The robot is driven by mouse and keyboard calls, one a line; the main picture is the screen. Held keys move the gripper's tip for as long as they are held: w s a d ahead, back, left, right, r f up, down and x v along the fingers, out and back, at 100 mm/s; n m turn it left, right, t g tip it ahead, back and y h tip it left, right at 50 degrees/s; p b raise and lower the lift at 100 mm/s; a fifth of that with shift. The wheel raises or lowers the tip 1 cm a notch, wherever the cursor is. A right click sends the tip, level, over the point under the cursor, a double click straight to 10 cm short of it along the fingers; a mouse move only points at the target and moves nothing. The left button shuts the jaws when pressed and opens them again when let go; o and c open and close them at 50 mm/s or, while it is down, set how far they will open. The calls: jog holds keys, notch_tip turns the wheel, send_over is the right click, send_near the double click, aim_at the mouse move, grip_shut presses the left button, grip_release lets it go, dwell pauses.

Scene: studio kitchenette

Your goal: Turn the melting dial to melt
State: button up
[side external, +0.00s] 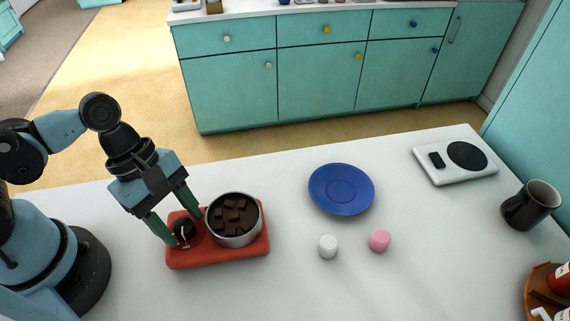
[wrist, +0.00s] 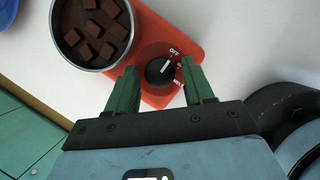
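A red melting base (side external: 218,255) carries a round black dial (wrist: 160,72) beside a metal pot of dark chocolate cubes (side external: 234,219). The pot also shows in the wrist view (wrist: 93,32). The wrist view shows an OFF label above the dial and more white lettering down its right side, partly hidden by a finger. The dial's white pointer mark tilts up and right, near OFF. My gripper (side external: 185,228) is over the dial with its green fingers apart, one on either side. In the wrist view the fingers (wrist: 159,68) show gaps to the dial.
A blue plate (side external: 341,188), a white marshmallow-like piece (side external: 327,246) and a pink one (side external: 380,240) lie right of the base. A white hot plate (side external: 430,176), a dark mug (side external: 531,205) and a brown tray (side external: 532,291) stand at the far right.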

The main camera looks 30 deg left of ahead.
jog(key=c, duration=0.8)
jog(key=shift+m, duration=0.4)
jog(key=m, duration=0.2)
jog(key=m+g, duration=0.1)
jog(key=m+g+y, duration=0.1)
jog(key=m, duration=0.1)
jog(key=shift+w+d+m, duration=0.1)
jog(key=shift+w+m, duration=0.15)
jog(key=shift+m, duration=0.05)
jog(key=m+g+y, duration=0.1)
jog(key=m, duration=0.2)
jog(key=m+g+y, duration=0.1)
jog(key=m, duration=0.3)
jog(key=shift+w+d, duration=0.1)
jog(key=shift+d, duration=0.05)
jog(key=o, duration=1)
